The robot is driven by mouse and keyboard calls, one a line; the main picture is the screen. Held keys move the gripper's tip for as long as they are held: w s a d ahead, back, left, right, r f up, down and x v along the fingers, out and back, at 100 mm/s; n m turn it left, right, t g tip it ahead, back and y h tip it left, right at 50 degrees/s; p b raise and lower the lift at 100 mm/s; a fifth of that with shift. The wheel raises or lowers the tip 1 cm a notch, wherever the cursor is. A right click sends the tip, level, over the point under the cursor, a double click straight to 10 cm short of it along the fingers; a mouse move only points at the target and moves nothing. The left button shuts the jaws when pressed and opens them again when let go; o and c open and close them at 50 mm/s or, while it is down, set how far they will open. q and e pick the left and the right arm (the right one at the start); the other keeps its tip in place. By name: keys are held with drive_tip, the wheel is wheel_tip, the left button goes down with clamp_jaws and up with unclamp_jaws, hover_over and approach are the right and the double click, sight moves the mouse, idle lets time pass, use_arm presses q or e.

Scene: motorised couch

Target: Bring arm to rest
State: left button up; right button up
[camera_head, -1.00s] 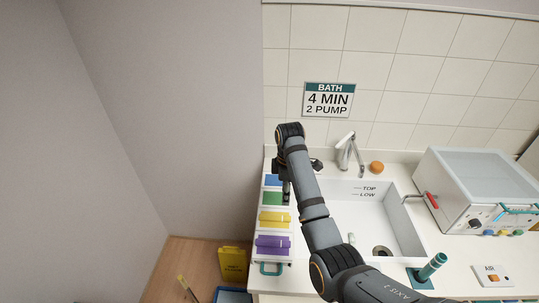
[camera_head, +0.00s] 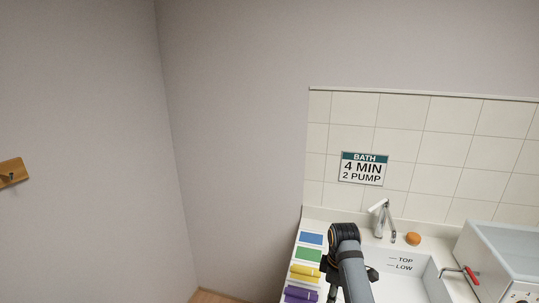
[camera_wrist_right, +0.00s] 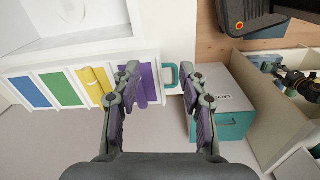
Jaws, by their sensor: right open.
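My right arm (camera_head: 352,270) comes up from the bottom edge of the head view, beside the strip of coloured slots. In the right wrist view my right gripper (camera_wrist_right: 160,80) is open, with nothing between its fingers. Beyond the fingers are a teal handle (camera_wrist_right: 170,76) and the end of the slot strip with its purple roll (camera_wrist_right: 148,84). I cannot tell how far the gripper is from them.
The strip has blue (camera_head: 311,238) and green (camera_head: 308,254) slots with no roll seen, and a yellow roll (camera_head: 305,271). A white-and-teal box (camera_wrist_right: 228,115) stands below.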

drive_tip(key=s+d+f+m+t, duration=0.1)
drive_tip(key=s+d+f+m, duration=0.1)
drive_tip(key=s+f+m, duration=0.3)
drive_tip(key=s+d+f+m, duration=0.1)
drive_tip(key=s+d+f, duration=0.2)
drive_tip(key=s, duration=0.3)
drive_tip(key=s+r+m+t, duration=0.25)
drive_tip(key=s+m, duration=0.35)
drive_tip(key=s, duration=0.8)
drive_tip(key=s+d+f+g+h+b, duration=0.1)
drive_tip(key=d+f+b, duration=0.1)
drive_tip(key=f, duration=1.3)
drive_tip(key=s+d+f+g+b, duration=0.1)
drive_tip(key=d+f+b, duration=0.1)
drive_tip(key=f, duration=1.2)
use_arm(q)
wheel_tip(320, 180, down, 8)
drive_tip(key=b, duration=0.3)
drive_tip(key=shift+r, duration=0.2)
use_arm(e)
drive_tip(key=s+f, duration=1.8)
drive_tip(key=f, duration=0.3)
drive_tip(key=shift+s+d+m+g, duration=0.35)
drive_tip(key=shift+m, duration=0.05)
